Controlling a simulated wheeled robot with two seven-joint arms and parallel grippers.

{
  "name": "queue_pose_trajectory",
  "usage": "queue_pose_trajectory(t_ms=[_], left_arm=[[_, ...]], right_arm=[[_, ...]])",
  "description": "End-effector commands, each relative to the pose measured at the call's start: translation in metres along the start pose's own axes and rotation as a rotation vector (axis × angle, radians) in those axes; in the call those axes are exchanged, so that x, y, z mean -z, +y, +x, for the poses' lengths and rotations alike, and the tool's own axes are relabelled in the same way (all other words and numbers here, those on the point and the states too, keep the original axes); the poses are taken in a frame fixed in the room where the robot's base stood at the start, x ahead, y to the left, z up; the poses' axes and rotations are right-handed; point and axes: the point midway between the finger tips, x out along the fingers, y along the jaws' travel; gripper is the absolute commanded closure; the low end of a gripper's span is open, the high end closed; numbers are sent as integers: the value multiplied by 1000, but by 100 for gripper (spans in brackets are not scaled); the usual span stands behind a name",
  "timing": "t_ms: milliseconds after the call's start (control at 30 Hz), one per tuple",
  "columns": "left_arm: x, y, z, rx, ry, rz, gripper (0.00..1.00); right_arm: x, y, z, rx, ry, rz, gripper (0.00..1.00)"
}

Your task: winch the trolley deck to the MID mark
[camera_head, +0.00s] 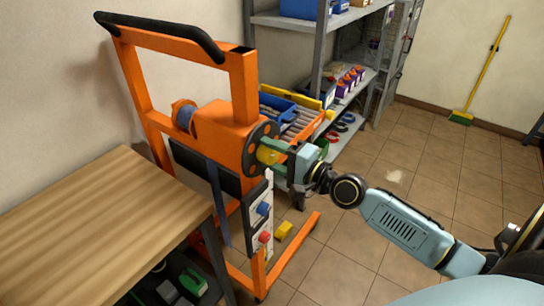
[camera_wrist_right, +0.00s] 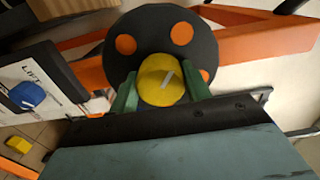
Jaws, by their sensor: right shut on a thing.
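The orange trolley (camera_head: 243,90) stands against the wall, with a black push handle on top and a blue strap (camera_head: 216,195) hanging at its front. Its winch wheel (camera_head: 249,155) is a black disc with orange spots, also close in the right wrist view (camera_wrist_right: 130,35). My right gripper (camera_head: 274,157) has its green fingers on either side of the wheel's yellow knob (camera_wrist_right: 162,80) and is shut on it. A dark panel (camera_head: 187,160) sits across the frame; I cannot tell whether it is the deck. No MID mark is readable. My left gripper is out of view.
A white panel marked LIFT (camera_wrist_right: 38,100) carries a blue knob (camera_head: 263,209) and a red knob (camera_head: 265,237). A wooden table (camera_head: 90,220) stands at left. Grey shelves (camera_head: 318,50) with bins stand behind. The tiled floor at right is mostly clear; a broom (camera_head: 487,70) leans there.

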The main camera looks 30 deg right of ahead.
Motion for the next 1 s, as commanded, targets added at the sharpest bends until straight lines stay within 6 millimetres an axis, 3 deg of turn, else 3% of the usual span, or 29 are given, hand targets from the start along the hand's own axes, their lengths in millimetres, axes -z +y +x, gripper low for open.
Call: queue_pose_trajectory(t_ms=[467, 1000], left_arm=[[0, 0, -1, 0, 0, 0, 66], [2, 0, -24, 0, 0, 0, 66]], right_arm=[[0, 0, 0, -1, -1, -457, 75], [1, 0, 0, -1, -1, -968, 75]])
